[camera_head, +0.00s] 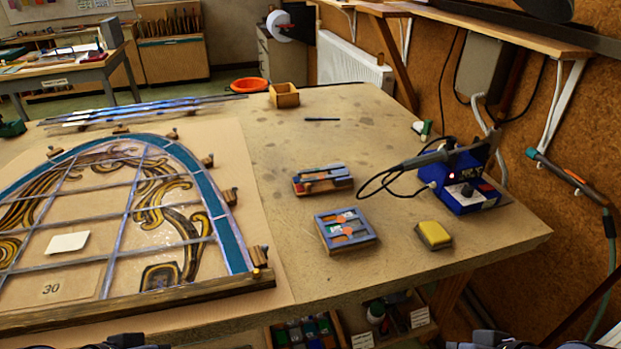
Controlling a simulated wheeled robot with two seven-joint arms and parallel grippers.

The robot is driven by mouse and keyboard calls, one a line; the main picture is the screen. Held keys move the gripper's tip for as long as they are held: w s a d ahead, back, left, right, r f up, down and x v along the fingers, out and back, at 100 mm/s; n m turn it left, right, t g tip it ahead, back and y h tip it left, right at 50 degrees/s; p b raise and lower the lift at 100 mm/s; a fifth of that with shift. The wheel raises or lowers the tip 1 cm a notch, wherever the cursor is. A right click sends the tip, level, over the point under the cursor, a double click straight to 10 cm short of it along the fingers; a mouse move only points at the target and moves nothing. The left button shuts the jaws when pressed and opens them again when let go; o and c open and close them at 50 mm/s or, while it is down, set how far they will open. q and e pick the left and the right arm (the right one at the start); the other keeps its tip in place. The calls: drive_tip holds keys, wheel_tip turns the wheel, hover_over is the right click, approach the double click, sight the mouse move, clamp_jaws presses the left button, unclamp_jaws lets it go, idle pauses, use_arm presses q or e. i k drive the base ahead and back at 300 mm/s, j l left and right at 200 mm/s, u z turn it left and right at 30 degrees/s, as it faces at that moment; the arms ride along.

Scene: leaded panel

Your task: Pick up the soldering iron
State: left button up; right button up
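The soldering iron (425,160) has a dark handle and rests at a slant on the blue soldering station (462,192) at the right of the workbench. Its handle end points left, out over the bench, and its tip end is at the station's holder. A black cable loops down from the iron to the left of the station. Only small dark parts of my arms show at the bottom edge of the head view, one left of centre and one at the right. Neither gripper's fingers can be seen, and nothing touches the iron.
The leaded panel (120,205) covers the left of the workbench (390,265). Near the station are a yellow sponge (434,235), a blue-framed tray (345,216) and a small tool box (322,189). The wall and a shelf (490,32) are close behind the station. Bare bench lies left of the iron.

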sight(494, 133)
drive_tip(key=i+l+u, duration=0.15)
drive_tip(key=l, duration=0.15)
drive_tip(key=i+l+u, duration=0.15)
drive_tip(key=l, duration=0.2)
drive_tip(key=i+l+u, duration=0.15)
drive_tip(key=l, duration=0.2)
drive_tip(key=l+u, duration=0.15)
drive_tip(key=l, duration=0.2)
